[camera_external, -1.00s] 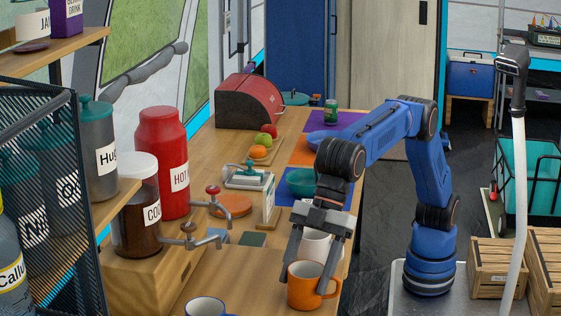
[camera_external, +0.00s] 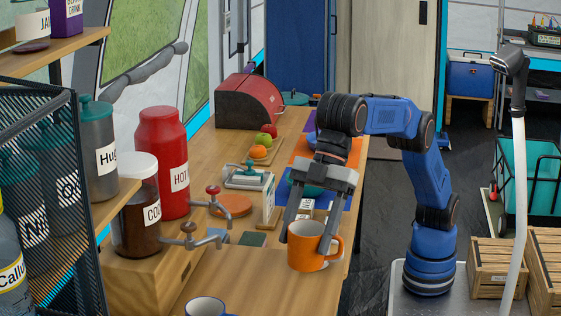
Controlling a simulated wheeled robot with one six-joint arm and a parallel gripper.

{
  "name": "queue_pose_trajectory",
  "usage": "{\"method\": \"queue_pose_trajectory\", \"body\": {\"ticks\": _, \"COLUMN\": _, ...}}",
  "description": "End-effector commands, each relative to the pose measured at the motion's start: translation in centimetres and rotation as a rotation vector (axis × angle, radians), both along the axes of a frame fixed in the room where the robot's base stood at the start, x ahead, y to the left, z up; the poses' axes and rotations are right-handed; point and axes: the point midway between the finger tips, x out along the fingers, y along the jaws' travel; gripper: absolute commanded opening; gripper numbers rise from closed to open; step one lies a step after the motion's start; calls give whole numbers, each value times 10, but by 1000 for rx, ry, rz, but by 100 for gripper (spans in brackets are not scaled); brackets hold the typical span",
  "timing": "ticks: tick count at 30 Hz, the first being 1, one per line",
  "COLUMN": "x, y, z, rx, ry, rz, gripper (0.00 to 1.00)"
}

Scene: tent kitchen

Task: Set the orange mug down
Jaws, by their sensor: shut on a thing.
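The orange mug (camera_external: 309,254) is upright near the right edge of the wooden counter (camera_external: 250,285), with its handle to the right. My gripper (camera_external: 304,241) points down and is shut on the mug at its rim. The mug appears raised above the counter, but the gap under it is hard to judge from this angle. The mug and my fingers hide the white mug that stood behind.
A blue-white mug (camera_external: 207,306) stands at the front edge of the picture. The counter between it and the tap (camera_external: 200,240) is bare. A green bowl (camera_external: 306,182), an orange disc (camera_external: 232,205) and fruit (camera_external: 262,147) lie farther back.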

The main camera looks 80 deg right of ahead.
Motion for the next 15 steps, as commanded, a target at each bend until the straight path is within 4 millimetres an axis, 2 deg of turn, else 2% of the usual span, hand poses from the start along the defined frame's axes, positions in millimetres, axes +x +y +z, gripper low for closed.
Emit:
{"method": "queue_pose_trajectory", "body": {"ticks": 4, "x": 8, "y": -6, "z": 3, "rx": 1, "ry": 0, "rz": -9, "gripper": 38}}
{"method": "queue_pose_trajectory", "body": {"ticks": 8, "x": 33, "y": -27, "z": 9, "rx": 2, "ry": 0, "rz": -42, "gripper": 38}}
{"method": "queue_pose_trajectory", "body": {"ticks": 15, "x": 103, "y": -100, "z": 24, "rx": 1, "ry": 2, "rz": -143, "gripper": 38}}
